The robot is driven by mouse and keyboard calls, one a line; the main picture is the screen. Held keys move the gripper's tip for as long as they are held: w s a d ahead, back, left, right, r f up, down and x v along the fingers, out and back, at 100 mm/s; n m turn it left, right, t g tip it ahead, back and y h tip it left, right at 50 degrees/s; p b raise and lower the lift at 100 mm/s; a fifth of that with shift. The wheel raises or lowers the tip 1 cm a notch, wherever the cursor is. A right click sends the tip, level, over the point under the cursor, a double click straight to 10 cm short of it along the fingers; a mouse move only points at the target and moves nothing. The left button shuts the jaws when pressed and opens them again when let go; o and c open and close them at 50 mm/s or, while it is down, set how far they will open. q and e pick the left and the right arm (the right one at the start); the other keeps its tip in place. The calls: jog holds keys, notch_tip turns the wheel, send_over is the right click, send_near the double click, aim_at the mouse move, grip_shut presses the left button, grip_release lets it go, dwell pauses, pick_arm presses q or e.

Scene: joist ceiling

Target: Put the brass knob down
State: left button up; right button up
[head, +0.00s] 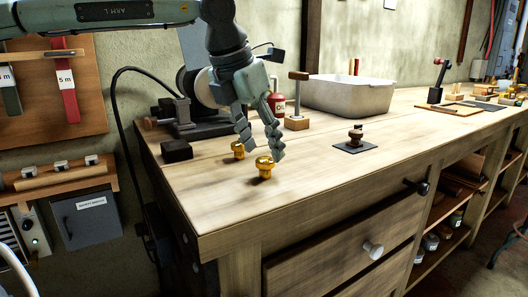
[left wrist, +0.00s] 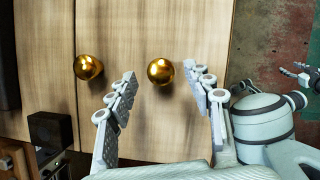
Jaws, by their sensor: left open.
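Two brass knobs stand on the wooden workbench (head: 215,205) near its left end. The nearer knob (head: 264,168) is just below my left gripper (head: 262,154), whose two fingers are spread apart. In the left wrist view one knob (left wrist: 160,72) shows between the fingertips, with clear space on both sides and no finger touching it. The other knob (left wrist: 88,67) lies outside the fingers, to the left. My right gripper is out of the head view; a small pale jointed part at the right edge of the left wrist view may be it.
A dark block (head: 176,151) and a grey machine stand behind and left. A wooden block with a post (head: 297,122), a white basin (head: 345,95) and a dark knob on a dark mat (head: 368,148) are farther right. The bench front is clear.

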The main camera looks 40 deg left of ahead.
pick_arm(q)
jog(key=v, duration=0.9)
jog(key=shift+r, duration=0.3)
jog(key=shift+s, duration=0.2)
